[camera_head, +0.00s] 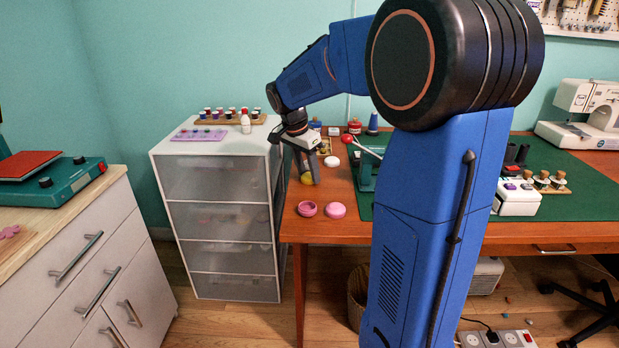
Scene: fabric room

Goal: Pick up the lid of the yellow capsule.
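My gripper (308,168) points down over the left end of the wooden table, at a small yellow round piece (307,179). The yellow piece shows at the fingertips and is partly hidden by them. I cannot tell whether it is the yellow capsule's lid or its base, or whether the fingers touch it. The finger gap is too small to judge. A white round piece (332,161) lies just right of the gripper; I cannot tell what it belongs to.
An open pink cup (307,209) and a pink round lid (336,211) lie nearer the front edge. A green stand with a red-knobbed lever (365,168) is to the right. A white drawer unit (214,220) adjoins the table's left. Spools stand behind.

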